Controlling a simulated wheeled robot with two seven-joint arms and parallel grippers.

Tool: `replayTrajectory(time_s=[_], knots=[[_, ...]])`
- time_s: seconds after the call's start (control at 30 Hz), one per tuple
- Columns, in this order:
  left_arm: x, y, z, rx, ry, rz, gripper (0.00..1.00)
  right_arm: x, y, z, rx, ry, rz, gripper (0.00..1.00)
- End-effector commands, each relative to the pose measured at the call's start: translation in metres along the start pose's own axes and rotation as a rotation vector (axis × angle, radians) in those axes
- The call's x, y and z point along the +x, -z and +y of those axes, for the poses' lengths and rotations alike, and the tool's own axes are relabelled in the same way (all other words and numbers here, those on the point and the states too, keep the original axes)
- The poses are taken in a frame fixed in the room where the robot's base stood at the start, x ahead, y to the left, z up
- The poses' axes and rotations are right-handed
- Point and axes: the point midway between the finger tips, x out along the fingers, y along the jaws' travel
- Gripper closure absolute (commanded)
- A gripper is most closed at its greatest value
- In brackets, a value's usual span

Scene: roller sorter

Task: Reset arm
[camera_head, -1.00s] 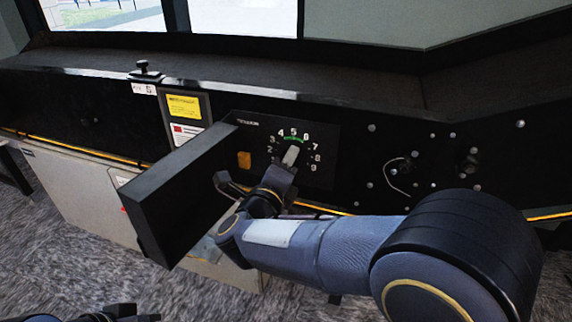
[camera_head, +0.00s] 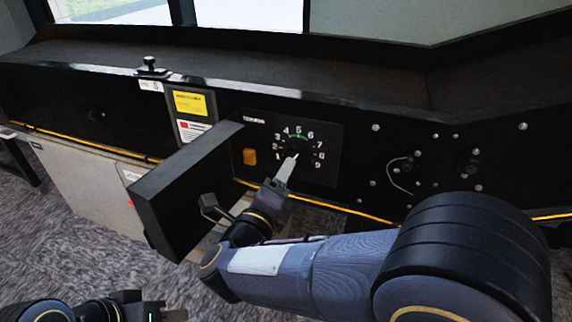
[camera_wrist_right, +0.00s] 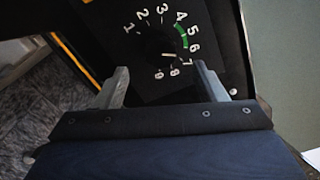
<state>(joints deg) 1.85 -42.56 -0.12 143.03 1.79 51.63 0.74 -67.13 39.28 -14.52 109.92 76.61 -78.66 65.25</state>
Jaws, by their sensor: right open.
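The dial (camera_head: 299,150), numbered with a green arc near 5, is on the black front panel. It also shows in the right wrist view (camera_wrist_right: 170,45), beyond my right fingertips. Its small white pointer shows, but its exact setting is hard to tell. My right gripper (camera_head: 284,170) is just below and in front of the dial. In the right wrist view its two fingers (camera_wrist_right: 167,82) are spread apart with nothing between them. My left gripper (camera_head: 165,314) is at the bottom left edge, mostly cut off; its jaw state is unclear.
A black box-like panel (camera_head: 185,195) juts out left of my right gripper. An orange button (camera_head: 249,157) is left of the dial, and a yellow label (camera_head: 189,103) is further left. A thin wire loop (camera_head: 393,178) hangs on the right. Grey carpet (camera_head: 70,240) lies below.

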Motion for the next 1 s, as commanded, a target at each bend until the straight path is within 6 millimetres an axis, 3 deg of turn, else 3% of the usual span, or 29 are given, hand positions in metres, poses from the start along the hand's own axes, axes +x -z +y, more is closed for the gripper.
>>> replayTrajectory(time_s=[0.17, 0.6, 0.77, 0.9, 1.0], knots=[[-0.003, 0.001, 0.001, 0.0, 0.0, 0.0, 0.66, -0.011, 0.0, 0.0, -0.002, 0.001, -0.001, 0.35], [-0.003, 0.001, 0.001, 0.0, 0.0, 0.0, 0.66, -0.011, 0.001, 0.0, -0.002, -0.002, -0.001, 0.35], [-0.004, 0.002, 0.002, 0.0, 0.0, 0.0, 0.66, 0.013, 0.006, -0.01, -0.03, -0.096, -0.054, 0.35], [-0.008, 0.004, 0.004, 0.0, 0.0, 0.0, 0.66, 0.046, 0.022, -0.034, -0.129, -0.259, -0.228, 0.35], [-0.01, 0.005, 0.005, 0.0, 0.0, 0.0, 0.66, 0.051, 0.043, -0.054, -0.254, -0.343, -0.401, 0.35]])
